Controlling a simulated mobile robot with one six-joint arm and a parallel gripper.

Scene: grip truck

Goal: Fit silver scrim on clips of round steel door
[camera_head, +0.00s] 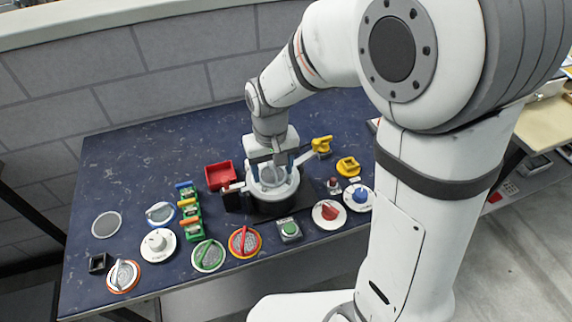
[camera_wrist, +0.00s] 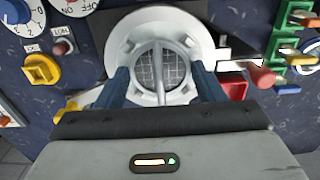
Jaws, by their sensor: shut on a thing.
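The silver scrim (camera_wrist: 150,68) is a round mesh disc with a straight bar across it. It lies between the two blue fingers of my gripper (camera_wrist: 161,72), which is shut on it. It also shows under my gripper (camera_head: 269,163) in the head view, partly hidden. The round steel door (camera_wrist: 117,42) is a pale ring with small clips, directly around and behind the scrim in the wrist view. In the head view the door (camera_head: 285,193) sits on a dark base. I cannot tell whether the scrim touches the clips. The near part of the ring is hidden by my gripper.
Several handled discs, including a red one (camera_head: 244,242), lie in front. A grey mesh disc (camera_head: 107,224) lies far left. Yellow parts (camera_head: 348,166) and dials (camera_head: 328,213) stand right.

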